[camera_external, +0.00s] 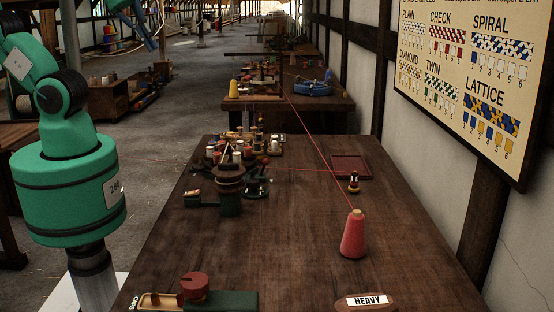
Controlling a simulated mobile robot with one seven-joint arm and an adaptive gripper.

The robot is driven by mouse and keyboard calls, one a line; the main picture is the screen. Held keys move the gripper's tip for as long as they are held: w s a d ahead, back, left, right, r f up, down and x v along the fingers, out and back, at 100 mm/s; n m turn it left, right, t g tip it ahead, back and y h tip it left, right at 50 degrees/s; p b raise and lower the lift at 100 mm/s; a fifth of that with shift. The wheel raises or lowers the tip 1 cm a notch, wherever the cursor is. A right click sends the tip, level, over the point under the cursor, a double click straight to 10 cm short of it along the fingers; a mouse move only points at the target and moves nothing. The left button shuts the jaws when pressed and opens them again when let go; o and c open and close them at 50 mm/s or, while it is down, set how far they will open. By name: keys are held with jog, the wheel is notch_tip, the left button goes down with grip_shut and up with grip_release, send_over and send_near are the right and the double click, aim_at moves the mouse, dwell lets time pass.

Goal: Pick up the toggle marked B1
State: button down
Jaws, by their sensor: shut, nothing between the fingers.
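No marking B1 can be read on anything, so I cannot tell which thing is the toggle. A small dark and yellow upright piece (354,183) stands on the table (290,235), in front of a dark red tray (350,167). Small dark red pieces (181,299) sit at a holder labelled CAPS at the front left. My green arm rises at the left and leaves the picture.
A red thread cone (353,236) stands at the right, its thread running up and back. A round stand (229,184) and several spools crowd the table's left middle. A HEAVY plaque (366,301) lies in front. The centre front is clear. A pattern board (470,65) hangs right.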

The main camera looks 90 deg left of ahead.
jog(key=c, duration=1.3)
grip_release()
jog(key=shift+o, duration=0.2)
jog(key=w+a+f+t, duration=0.1)
jog(key=w+a+f, duration=0.25)
jog(key=w, duration=0.95)
jog(key=w+a+f+t+y+b, duration=0.15)
jog(key=w+f, duration=0.35)
jog(key=w, duration=0.8)
jog(key=w+a+f+t+h+p, duration=0.1)
jog(key=w+a+f+t, duration=0.2)
jog(key=w, duration=1)
jog(key=w+f, duration=0.4)
jog(key=f, duration=0.6)
jog(key=w+a+f+m+t+h+b, duration=0.1)
jog(key=w+f, duration=0.3)
jog(key=f, duration=0.6)
jog(key=w+f+t+h, duration=0.1)
jog(key=w+f, duration=0.3)
jog(key=f, duration=0.6)
jog(key=shift+w+a+f, duration=0.3)
jog(key=shift+a, duration=0.1)
jog(key=shift+f, duration=0.45)
